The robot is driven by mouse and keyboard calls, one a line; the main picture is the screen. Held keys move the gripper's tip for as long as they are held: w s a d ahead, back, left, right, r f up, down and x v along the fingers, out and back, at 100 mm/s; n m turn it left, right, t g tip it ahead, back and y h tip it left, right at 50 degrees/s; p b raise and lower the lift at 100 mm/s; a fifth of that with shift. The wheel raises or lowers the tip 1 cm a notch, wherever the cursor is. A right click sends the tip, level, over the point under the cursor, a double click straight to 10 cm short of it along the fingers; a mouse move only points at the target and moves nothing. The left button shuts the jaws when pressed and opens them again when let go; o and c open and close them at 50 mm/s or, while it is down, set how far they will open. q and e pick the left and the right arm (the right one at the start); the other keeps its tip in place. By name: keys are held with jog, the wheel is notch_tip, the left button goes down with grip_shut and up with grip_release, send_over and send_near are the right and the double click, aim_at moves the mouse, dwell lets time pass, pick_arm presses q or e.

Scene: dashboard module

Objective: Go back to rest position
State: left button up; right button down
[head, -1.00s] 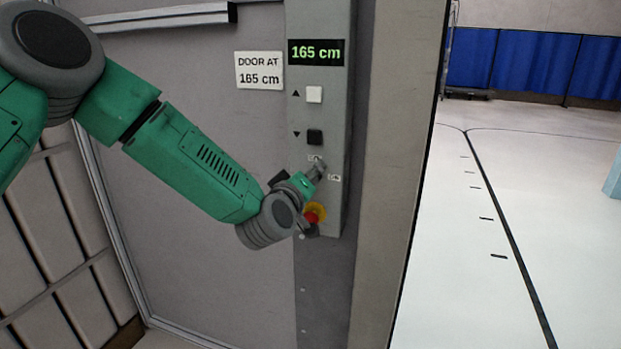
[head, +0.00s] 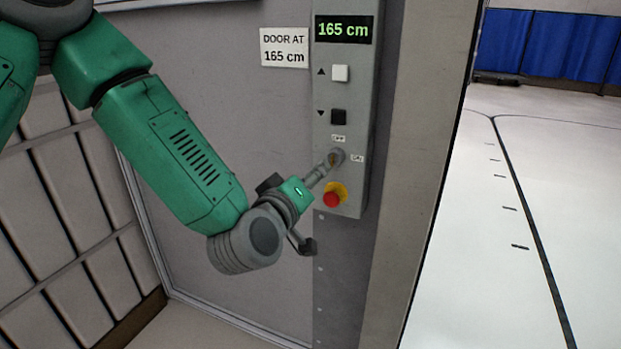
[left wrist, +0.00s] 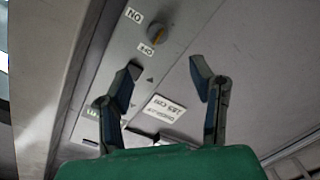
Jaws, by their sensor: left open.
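My left gripper (head: 320,203) is on the green arm from the left, in front of the control panel (head: 344,98). Its fingers are spread and empty. One finger overlaps the rotary knob (head: 338,154) in the head view. In the left wrist view the open gripper (left wrist: 164,64) has nothing between its fingertips, and the knob (left wrist: 156,33) with its ON and OFF labels is beyond them, apart from both fingers. My right gripper is not in view.
The panel has a display (head: 343,29) reading 165 cm, a white button (head: 340,73), a black button (head: 338,117) and a red button (head: 332,199) on yellow. A sign (head: 285,48) reads "DOOR AT 165 cm". Open floor (head: 560,190) lies to the right.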

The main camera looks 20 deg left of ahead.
pick_arm(q)
jog(key=shift+f, duration=0.1)
dwell(0.3)
jog(key=s+f+m+g, duration=0.25)
jog(key=s+f, duration=0.25)
jog(key=f, duration=0.3)
jog(key=s+f+m+g+h, duration=0.1)
jog(key=s+f+g, duration=0.25)
jog(key=f, duration=0.55)
jog(key=s+f+m+g, duration=0.2)
jog(key=s+f+g, duration=0.1)
jog(key=s+f, duration=0.4)
jog(key=s+a+f+m+g, duration=0.1)
jog(key=s+a+f+g, duration=0.1)
jog(key=s+f, duration=0.2)
jog(key=s+a+f+m+g+y, duration=0.1)
jog(key=s+a+f+g, duration=0.2)
jog(key=s, duration=0.6)
jog(key=s+a+f+m+g, duration=0.2)
jog(key=s+f, duration=0.3)
jog(key=s, duration=0.2)
jog(key=shift+a+f+g+y, duration=0.15)
jog(key=shift+f+g+y, duration=0.05)
jog(key=shift+g+y, duration=0.1)
